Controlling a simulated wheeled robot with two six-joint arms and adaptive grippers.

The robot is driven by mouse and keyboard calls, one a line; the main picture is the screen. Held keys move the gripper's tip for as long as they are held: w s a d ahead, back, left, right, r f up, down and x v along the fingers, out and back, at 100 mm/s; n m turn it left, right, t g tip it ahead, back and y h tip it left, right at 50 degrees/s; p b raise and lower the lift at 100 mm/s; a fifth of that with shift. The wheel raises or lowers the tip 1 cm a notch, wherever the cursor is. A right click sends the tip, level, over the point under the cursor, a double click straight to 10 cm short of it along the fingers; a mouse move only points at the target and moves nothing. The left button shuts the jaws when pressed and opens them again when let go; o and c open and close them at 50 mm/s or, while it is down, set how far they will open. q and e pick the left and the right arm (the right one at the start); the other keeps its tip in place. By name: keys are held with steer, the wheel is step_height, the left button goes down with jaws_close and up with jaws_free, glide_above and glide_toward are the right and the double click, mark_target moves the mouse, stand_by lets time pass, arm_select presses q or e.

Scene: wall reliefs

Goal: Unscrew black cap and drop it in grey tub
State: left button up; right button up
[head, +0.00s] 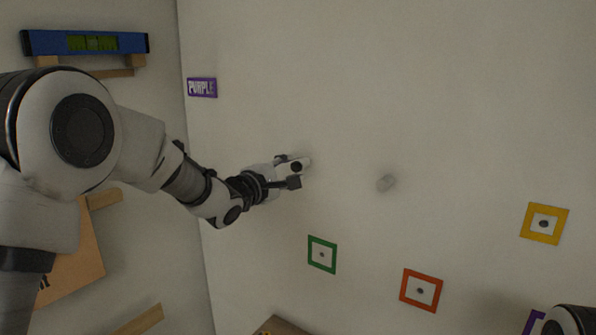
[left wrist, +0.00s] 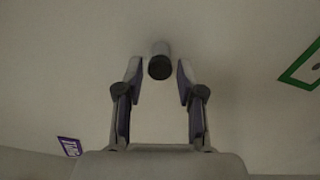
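The black cap (left wrist: 160,68) sits on the end of a pale round stub (left wrist: 161,48) that stands out from the wall in the left wrist view. My left gripper (left wrist: 159,78) is open, with one fingertip on each side of the cap and a visible gap to both. In the head view my left gripper (head: 293,173) is at the wall, left of centre, and a dark round end between its fingers looks like the cap. No grey tub shows in either view. My right gripper is not in view; part of my right arm shows at the bottom right.
Green (head: 309,253), orange (head: 404,288) and yellow (head: 523,222) square frames are lower down. A purple sign (head: 202,87) and a blue level (head: 60,43) on a wooden shelf are at left. The upper wall is clear.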

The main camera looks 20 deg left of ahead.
arm_select(q)
steer(key=shift+f+m+b, duration=0.2)
steer(key=shift+m+b, duration=0.2)
steer(key=shift+m, duration=0.6)
steer(key=shift+r+m, duration=0.15)
steer(key=shift+m, duration=0.95)
steer(key=m+b, duration=0.2)
steer(key=m, duration=0.1)
steer(key=shift+m+b, duration=0.45)
steer(key=shift+m, duration=0.75)
steer(key=m+b, duration=0.2)
steer(key=m, duration=0.1)
steer(key=shift+m, duration=0.8)
steer(key=shift+r, duration=0.1)
jaws_close()
steer(key=n+p, duration=0.2)
steer(key=p, duration=0.1)
steer(key=n+p, duration=0.2)
steer(key=p, duration=0.2)
steer(key=shift+r+n, duration=0.3)
steer(key=shift+r, duration=0.1)
steer(key=shift+f, duration=0.4)
steer(key=shift+r+n+p, duration=0.4)
steer(key=shift+n+p, duration=0.5)
steer(key=shift+p, duration=0.05)
steer(key=shift+a+f+n+b, duration=0.1)
steer(key=shift+f+n+b, duration=0.4)
steer(key=shift+n, duration=0.4)
steer(key=shift+r+n, duration=0.1)
steer(key=shift+n, duration=0.9)
